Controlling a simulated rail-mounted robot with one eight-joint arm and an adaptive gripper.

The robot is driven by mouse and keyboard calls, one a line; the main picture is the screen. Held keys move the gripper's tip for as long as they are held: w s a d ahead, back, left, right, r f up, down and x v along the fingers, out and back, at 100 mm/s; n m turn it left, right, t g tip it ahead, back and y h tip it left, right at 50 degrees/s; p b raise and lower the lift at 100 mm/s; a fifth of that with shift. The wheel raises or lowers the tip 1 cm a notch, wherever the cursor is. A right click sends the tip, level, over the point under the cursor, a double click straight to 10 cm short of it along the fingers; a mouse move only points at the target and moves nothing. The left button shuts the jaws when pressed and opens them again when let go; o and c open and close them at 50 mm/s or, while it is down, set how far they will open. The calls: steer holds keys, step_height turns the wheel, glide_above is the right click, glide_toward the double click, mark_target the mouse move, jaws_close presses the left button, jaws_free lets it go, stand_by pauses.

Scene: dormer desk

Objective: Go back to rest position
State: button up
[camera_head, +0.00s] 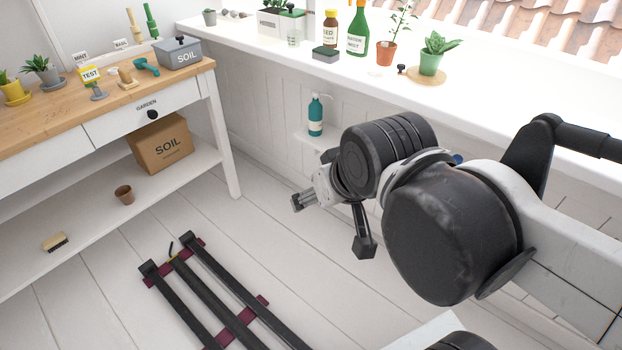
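My arm reaches in from the right of the head view. My gripper (302,201) is at the arm's left end, in the air above the floor, between the desk and the window sill. It is small in view and seen from the side, so I cannot tell whether its fingers are apart. No object shows at its fingertips. No object of the place appears to touch it.
The wooden desk (107,102) at left holds several plants and a grey soil box (178,53). A cardboard box (160,144) sits on its lower shelf. The white sill (460,95) carries bottles and pots. A teal pump bottle (316,116) stands behind my gripper.

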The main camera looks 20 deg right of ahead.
step_height(320, 180, up, 15)
steer(key=p, duration=1.4)
steer(key=shift+f+p, duration=0.15)
steer(key=shift+p, duration=0.15)
